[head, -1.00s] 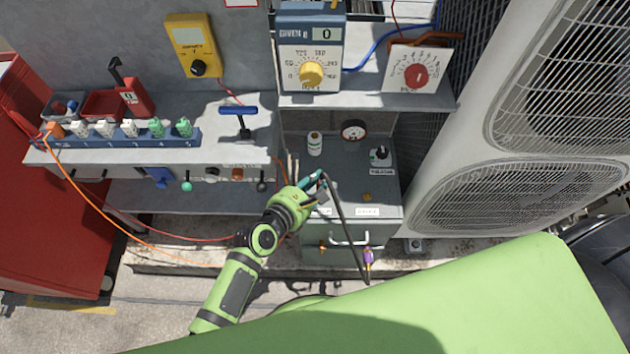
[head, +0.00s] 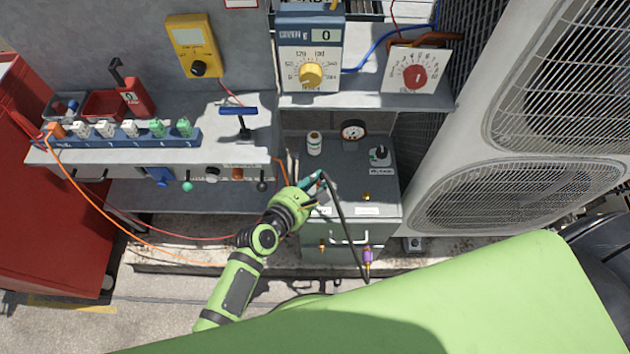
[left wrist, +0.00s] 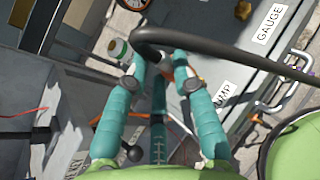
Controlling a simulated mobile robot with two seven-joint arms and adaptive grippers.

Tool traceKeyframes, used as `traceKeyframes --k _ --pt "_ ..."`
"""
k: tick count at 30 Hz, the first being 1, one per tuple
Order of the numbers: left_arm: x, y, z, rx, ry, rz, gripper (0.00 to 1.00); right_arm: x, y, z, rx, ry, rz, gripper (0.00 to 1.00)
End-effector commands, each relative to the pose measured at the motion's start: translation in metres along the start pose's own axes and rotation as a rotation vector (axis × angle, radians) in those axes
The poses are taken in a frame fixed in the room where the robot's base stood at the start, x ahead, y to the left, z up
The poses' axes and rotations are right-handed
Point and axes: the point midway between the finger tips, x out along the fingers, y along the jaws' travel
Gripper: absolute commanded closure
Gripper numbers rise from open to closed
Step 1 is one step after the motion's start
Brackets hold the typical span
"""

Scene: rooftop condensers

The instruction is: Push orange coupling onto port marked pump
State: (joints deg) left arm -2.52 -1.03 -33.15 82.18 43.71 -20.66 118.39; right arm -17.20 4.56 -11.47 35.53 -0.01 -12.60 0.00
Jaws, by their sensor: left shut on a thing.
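My left gripper (head: 318,186) is over the front left of the grey box top (head: 345,180). In the left wrist view its teal fingers (left wrist: 160,62) are shut around the end of a black hose (left wrist: 215,50). A small patch of the orange coupling (left wrist: 181,72) shows between the fingertips; the rest is hidden. The PUMP label (left wrist: 222,102) is close beside the right finger. The pump port is hidden behind the gripper, so I cannot tell whether the coupling touches it. My right gripper is not in view.
The GAUGE label (left wrist: 270,24) and a brass port (head: 366,197) lie to the right. The hose hangs down past the box front to a purple fitting (head: 367,257). A white-and-green bottle (head: 314,143) and a round gauge (head: 353,130) stand behind. Condensers (head: 530,130) fill the right.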

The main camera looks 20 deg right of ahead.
Motion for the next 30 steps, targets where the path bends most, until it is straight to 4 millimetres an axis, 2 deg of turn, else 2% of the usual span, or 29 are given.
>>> traceKeyframes --k 30 --pt "0.004 -0.002 -0.010 0.001 0.000 0.001 1.00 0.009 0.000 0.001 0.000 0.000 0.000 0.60"
